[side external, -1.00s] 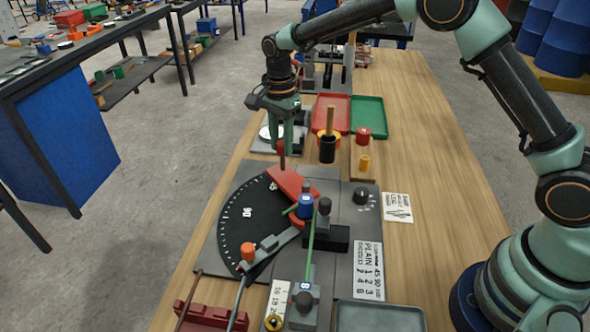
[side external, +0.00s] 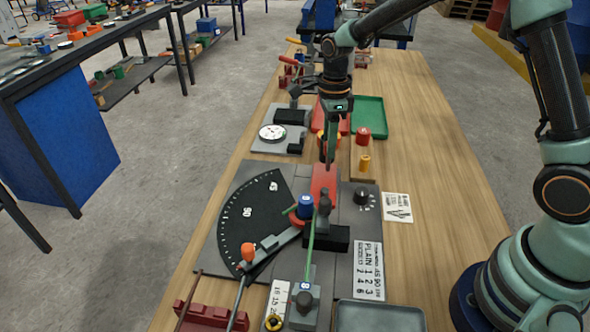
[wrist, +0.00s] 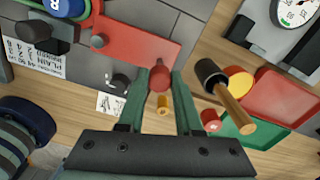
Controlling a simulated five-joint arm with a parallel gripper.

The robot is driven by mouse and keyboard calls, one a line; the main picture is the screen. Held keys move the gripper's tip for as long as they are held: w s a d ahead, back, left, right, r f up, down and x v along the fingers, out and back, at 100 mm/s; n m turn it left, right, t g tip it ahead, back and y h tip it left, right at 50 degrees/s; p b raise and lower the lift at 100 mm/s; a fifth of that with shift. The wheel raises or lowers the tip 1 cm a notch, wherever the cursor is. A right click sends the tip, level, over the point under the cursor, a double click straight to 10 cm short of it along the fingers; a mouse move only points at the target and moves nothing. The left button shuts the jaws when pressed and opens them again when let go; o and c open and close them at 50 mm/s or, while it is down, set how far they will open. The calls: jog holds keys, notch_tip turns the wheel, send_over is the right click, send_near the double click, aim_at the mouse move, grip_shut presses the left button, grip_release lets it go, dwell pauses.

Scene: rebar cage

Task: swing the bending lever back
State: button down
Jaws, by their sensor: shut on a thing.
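The bending lever is a flat red plate (side external: 323,181) that runs from the blue roller (side external: 305,208) toward the far end of the bench. It also shows as a red plate in the wrist view (wrist: 140,42). Its red handle knob (wrist: 159,78) sits between my fingers in the wrist view. My gripper (side external: 328,160) is shut on this knob from above; it also shows in the wrist view (wrist: 160,74). A green bar (side external: 310,236) lies along the bender.
A hammer-like tool with a wooden handle (wrist: 232,105), an orange ring (wrist: 238,82) and a red tray (wrist: 285,95) are close beside my gripper. A black knob (side external: 362,195) is right of the lever. A gauge (side external: 271,133) stands back left. The bench's right side is mostly clear.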

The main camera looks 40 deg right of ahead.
jog(key=shift+s+d+r+m, duration=0.15)
jog(key=shift+s+m, duration=0.05)
jog(key=shift+m, duration=0.1)
jog(key=c, duration=0.6)
grip_release()
notch_tip(320, 180, up, 12)
jog(key=shift+s, duration=0.1)
dwell(0.3)
jog(key=s+r+n+t, duration=0.1)
jog(key=s+n+t, duration=0.1)
jog(key=s+n, duration=0.3)
jog(key=s+d+r+n+t, duration=0.1)
jog(key=s+n, duration=0.4)
jog(key=n, duration=0.6)
jog(key=s+r+n+t, duration=0.1)
jog(key=s+n+t, duration=0.1)
jog(key=s+n, duration=0.3)
jog(key=shift+s+d+n+t, duration=0.15)
jog(key=shift+d+n, duration=0.05)
jog(key=shift+n, duration=0.6)
jog(key=shift+s+d+n+t, duration=0.1)
jog(key=shift+d+n+t, duration=0.1)
jog(key=shift+n, duration=0.6)
